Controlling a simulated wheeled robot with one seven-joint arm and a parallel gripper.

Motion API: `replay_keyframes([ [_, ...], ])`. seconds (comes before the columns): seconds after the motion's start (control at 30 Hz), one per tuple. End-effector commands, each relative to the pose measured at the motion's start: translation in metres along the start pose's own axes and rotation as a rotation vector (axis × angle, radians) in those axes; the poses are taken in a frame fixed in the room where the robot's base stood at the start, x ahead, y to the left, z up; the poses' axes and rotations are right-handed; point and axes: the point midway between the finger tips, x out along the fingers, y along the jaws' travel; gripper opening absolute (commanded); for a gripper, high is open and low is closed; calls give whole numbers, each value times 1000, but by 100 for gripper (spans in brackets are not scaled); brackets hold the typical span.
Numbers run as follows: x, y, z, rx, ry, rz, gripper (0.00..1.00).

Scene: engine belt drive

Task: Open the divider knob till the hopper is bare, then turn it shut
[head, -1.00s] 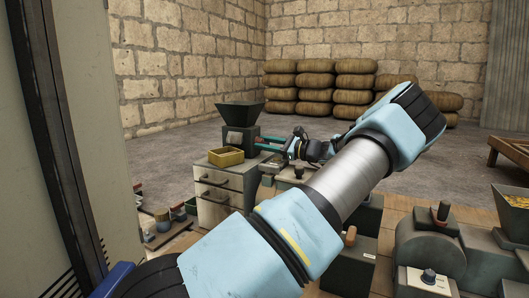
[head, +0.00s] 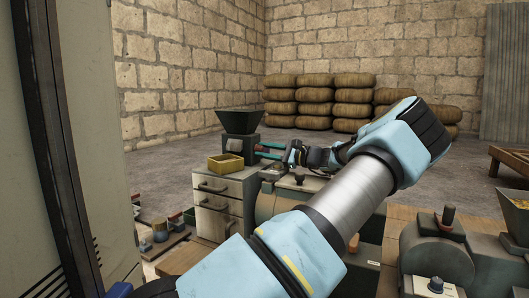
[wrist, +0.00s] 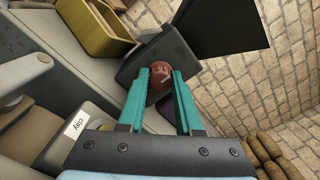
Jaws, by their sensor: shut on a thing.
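A black hopper (head: 239,121) tops a dark block-shaped machine (head: 250,146) at centre left in the head view. In the wrist view the hopper's dark side (wrist: 212,25) leans in at upper right. A round reddish-brown knob (wrist: 160,74) with a pale mark sits on the machine's dark face (wrist: 135,62). My gripper (wrist: 160,83) has its teal fingers on either side of this knob, shut on it. In the head view my gripper (head: 268,151) reaches the machine from the right. The hopper's inside is not visible, so I cannot tell what it holds.
A yellow tray (head: 226,163) sits on a drawer cabinet (head: 211,190) before the machine. Another hopper (head: 515,205) with yellow contents stands at the right edge. Stacked sacks (head: 316,103) lie by the back wall. Open floor lies behind the machine.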

Motion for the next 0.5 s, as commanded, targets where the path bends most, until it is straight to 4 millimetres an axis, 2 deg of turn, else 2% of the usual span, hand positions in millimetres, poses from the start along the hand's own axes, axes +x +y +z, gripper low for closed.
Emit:
replay_keyframes([
  [0.07, -1, 1, -1, 1, 2, 1, 0],
  [0.1, -1, 1, -1, 1, 2, 1, 35],
  [0.2, 0, 1, -1, 1, 2, 1, 46],
  [0.5, -3, 0, -1, 0, 1, 0, 46],
])
